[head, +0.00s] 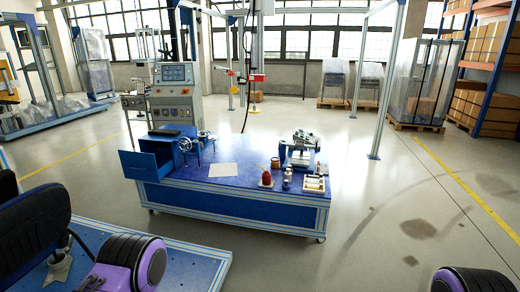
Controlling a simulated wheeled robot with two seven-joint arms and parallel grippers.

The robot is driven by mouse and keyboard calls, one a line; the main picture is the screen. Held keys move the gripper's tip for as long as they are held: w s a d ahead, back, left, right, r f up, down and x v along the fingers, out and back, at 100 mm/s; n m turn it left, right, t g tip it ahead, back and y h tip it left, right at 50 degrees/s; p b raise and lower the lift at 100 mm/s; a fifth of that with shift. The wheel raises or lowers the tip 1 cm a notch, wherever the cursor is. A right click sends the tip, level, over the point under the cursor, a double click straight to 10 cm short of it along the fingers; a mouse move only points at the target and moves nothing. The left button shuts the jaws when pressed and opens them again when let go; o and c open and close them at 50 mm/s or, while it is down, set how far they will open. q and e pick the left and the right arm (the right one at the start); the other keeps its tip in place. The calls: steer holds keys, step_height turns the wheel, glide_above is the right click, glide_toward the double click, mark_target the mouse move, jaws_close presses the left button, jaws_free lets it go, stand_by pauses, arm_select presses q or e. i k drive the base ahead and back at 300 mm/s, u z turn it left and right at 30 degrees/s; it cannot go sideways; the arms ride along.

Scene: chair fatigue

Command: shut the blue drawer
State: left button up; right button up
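The blue drawer (138,165) sticks out of the front left of a blue cabinet (183,147) on the left end of the blue workbench (230,206). It stands open, and its front panel faces toward me and to the left. The drawer's inside is mostly hidden from this angle. Neither of my grippers can be made out in the head view. Only black and purple parts that look like my arms show at the bottom left and bottom right, well apart from the drawer.
A black chair (35,230) on a blue platform (185,268) stands at the lower left, near the bench. A control console (175,97) stands behind the bench. A white sheet (223,170), a red object (266,178) and a vise-like device (300,146) are on the bench. Floor to the right is open.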

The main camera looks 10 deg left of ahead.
mark_target(152, 167)
steer(key=i, duration=2.2)
steer(key=u, duration=1.85)
